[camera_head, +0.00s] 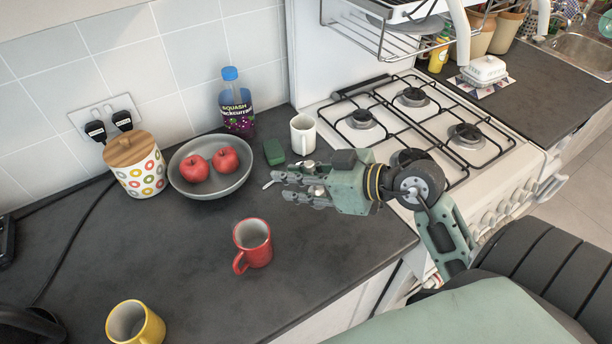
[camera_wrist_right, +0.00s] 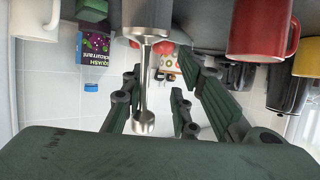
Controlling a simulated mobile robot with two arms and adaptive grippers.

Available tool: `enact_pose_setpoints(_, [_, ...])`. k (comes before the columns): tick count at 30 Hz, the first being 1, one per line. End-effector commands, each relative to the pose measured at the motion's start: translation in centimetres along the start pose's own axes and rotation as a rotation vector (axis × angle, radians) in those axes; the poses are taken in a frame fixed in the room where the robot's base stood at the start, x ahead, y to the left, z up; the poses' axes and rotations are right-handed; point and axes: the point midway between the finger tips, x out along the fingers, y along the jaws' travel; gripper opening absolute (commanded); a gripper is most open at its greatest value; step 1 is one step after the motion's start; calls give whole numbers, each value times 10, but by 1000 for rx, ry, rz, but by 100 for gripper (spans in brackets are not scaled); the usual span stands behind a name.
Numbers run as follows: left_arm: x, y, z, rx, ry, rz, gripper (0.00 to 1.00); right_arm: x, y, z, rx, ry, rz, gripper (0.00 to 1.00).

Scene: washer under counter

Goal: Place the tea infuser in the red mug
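The red mug (camera_head: 252,243) stands upright on the dark counter, left of and nearer than my right gripper (camera_head: 285,190). It also shows upside down at the upper right of the right wrist view (camera_wrist_right: 262,30). The tea infuser, a steel cylinder with a thin rod and round knob (camera_wrist_right: 145,85), stands between my right fingers (camera_wrist_right: 155,95). The fingers are spread, with gaps on both sides of the rod. In the head view only its knob (camera_head: 317,190) shows clearly; the gripper hides the rest. My left gripper is not in view.
A white mug (camera_head: 303,134), green sponge (camera_head: 274,152), bottle (camera_head: 236,105) and bowl (camera_head: 212,197) with two apples stand behind. A patterned jar (camera_head: 139,175) is at left, a yellow mug (camera_head: 135,324) in front. The gas stove (camera_head: 440,160) is at right. Counter around the red mug is clear.

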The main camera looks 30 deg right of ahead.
Motion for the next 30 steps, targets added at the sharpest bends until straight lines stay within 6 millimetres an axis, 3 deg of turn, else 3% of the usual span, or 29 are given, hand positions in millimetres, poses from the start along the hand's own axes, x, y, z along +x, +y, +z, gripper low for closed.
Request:
enact_pose_setpoints(4, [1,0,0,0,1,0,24,-12,0,0,-2,0,0,27])
enact_pose_setpoints(13, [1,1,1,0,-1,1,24,-14,-1,-1,-2,1,-1,28])
enact_pose_setpoints(30, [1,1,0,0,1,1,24,-14,0,0,-1,1,0,78])
